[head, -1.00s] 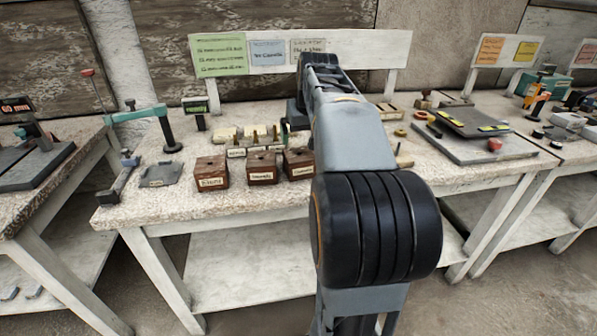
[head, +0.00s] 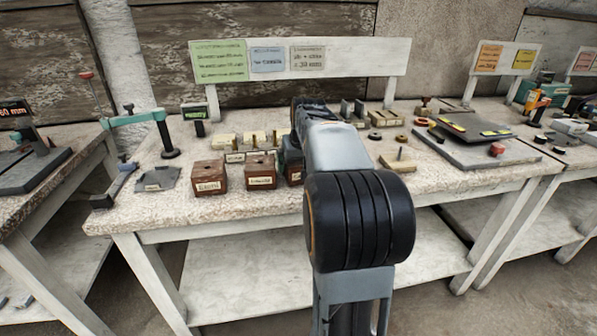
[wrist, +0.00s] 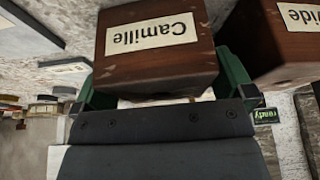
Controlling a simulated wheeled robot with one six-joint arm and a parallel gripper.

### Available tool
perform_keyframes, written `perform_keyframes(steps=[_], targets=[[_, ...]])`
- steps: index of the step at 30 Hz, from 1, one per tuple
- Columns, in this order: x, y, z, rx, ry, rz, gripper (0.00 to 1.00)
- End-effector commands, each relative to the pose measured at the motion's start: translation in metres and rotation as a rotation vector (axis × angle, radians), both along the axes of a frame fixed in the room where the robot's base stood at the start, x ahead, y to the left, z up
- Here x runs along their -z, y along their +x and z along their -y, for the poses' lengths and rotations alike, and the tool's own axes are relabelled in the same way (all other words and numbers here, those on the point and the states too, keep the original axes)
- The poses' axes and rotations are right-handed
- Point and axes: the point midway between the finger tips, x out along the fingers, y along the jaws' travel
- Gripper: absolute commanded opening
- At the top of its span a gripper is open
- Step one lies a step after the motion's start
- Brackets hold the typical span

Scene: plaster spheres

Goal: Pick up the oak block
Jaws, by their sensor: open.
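No block is marked as oak in a way I can read. A dark brown wooden block labelled "Camille" (wrist: 155,62) fills the middle of the wrist view, its label upside down. My gripper (wrist: 165,88) is open, with one green finger on each side of this block; I cannot tell whether they touch it. A pale wooden block (head: 397,162) lies right of my arm.
Pale blocks with upright pegs (head: 252,142) stand behind the brown ones. A grey plate with a tilted panel (head: 470,150) is at right. A teal-armed stand (head: 135,118) and a grey piece (head: 157,179) are at left. A sign board (head: 355,57) stands at the back.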

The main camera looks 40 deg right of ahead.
Motion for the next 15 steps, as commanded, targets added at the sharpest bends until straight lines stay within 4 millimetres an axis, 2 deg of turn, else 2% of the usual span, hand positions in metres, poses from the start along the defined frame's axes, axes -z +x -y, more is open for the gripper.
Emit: perform_keyframes(steps=[2,8,15], targets=[[0.0052,0.0019,0.0005,0.0,0.0,0.0,1.0],[0.0045,0.002,0.0006,0.0,0.0,0.001,0.99],[0.0043,0.0017,0.0008,0.001,0.0,0.001,0.76]])
